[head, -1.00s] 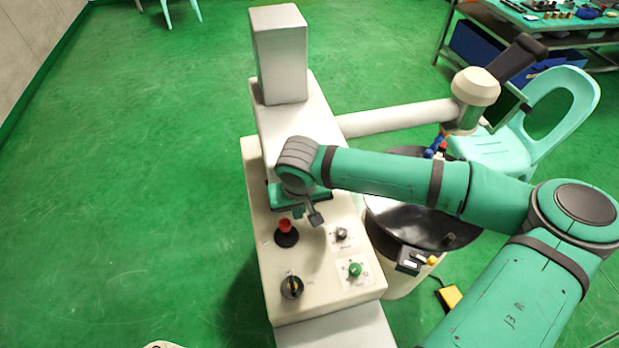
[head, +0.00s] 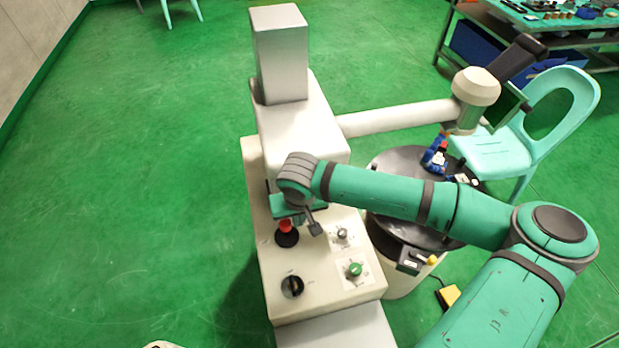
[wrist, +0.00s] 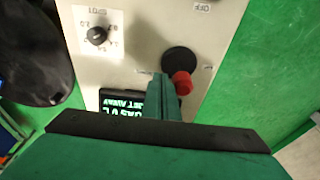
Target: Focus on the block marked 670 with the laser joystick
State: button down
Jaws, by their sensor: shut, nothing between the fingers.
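The joystick, with a red knob on a black round base (head: 287,239), stands on the sloping panel of the beige machine. In the wrist view its red knob (wrist: 182,84) is right beside my gripper's fingertips (wrist: 162,85). The fingers are teal, shut and empty; I cannot tell whether they touch the knob. In the head view my gripper (head: 294,214) is just behind the knob, partly hidden by my wrist. A dark screen (head: 508,103) is by the scope head. I cannot make out a block marked 670; small blue and red items (head: 436,157) sit on the round table.
A text display (wrist: 122,102) lies beside my fingers. The black round table (head: 405,230) is at the right, partly under my arm. The floor left is clear.

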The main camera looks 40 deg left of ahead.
jog(key=shift+s+a, duration=0.85)
jog(key=shift+s, duration=0.15)
jog(key=shift+w, duration=0.15)
dwell(1.3)
jog(key=shift+w+d, duration=1)
jog(key=shift+w, duration=0.05)
jog(key=shift+r, duration=0.1)
notch_tip(320, 180, up, 7)
dwell(0.6)
